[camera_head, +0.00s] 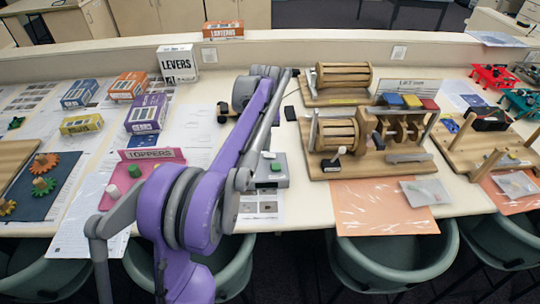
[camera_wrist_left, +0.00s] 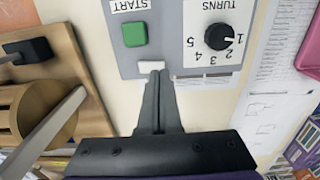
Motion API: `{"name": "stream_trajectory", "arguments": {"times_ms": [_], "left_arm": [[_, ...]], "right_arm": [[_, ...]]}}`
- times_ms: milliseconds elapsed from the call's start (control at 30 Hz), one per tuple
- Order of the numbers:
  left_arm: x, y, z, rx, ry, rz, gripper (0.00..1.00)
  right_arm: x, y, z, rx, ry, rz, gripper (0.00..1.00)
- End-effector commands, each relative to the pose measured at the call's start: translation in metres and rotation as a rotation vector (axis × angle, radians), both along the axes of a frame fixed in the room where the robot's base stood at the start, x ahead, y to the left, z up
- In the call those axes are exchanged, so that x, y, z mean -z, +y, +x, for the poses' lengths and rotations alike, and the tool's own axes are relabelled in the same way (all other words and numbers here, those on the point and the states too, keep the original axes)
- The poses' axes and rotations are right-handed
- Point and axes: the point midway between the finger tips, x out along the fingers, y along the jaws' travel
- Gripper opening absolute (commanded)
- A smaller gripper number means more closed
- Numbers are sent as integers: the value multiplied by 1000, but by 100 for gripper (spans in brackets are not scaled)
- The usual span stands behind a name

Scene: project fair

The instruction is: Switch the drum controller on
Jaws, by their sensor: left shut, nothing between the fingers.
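The drum controller is a grey box (camera_head: 283,182) standing left of the wooden drum models, partly covered by my arm in the head view. In the left wrist view, the controller (camera_wrist_left: 176,52) appears upside down, with a green START button (camera_wrist_left: 134,34), a black TURNS dial (camera_wrist_left: 213,37) and a small white piece (camera_wrist_left: 151,65) at its edge. My left gripper (camera_wrist_left: 157,74) is shut and empty. Its fingertips are right at the white piece; I cannot tell whether they touch it. The controller's on or off state cannot be told. My right gripper is not in view.
A wooden drum model with a lever (camera_head: 365,168) stands right of the controller, with another drum (camera_head: 343,76) behind it. An orange sheet (camera_head: 378,215) lies in front. A pink TOPPERS sign (camera_head: 151,155) and boxes such as LEVERS (camera_head: 178,64) are at left.

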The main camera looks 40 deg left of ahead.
Motion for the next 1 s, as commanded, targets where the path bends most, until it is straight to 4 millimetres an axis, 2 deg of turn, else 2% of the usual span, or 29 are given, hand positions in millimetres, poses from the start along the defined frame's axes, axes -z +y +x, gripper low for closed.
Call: {"name": "stream_trajectory", "arguments": {"times_ms": [1000], "left_arm": [[14,0,0,0,0,0,0]], "right_arm": [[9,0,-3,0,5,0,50]]}}
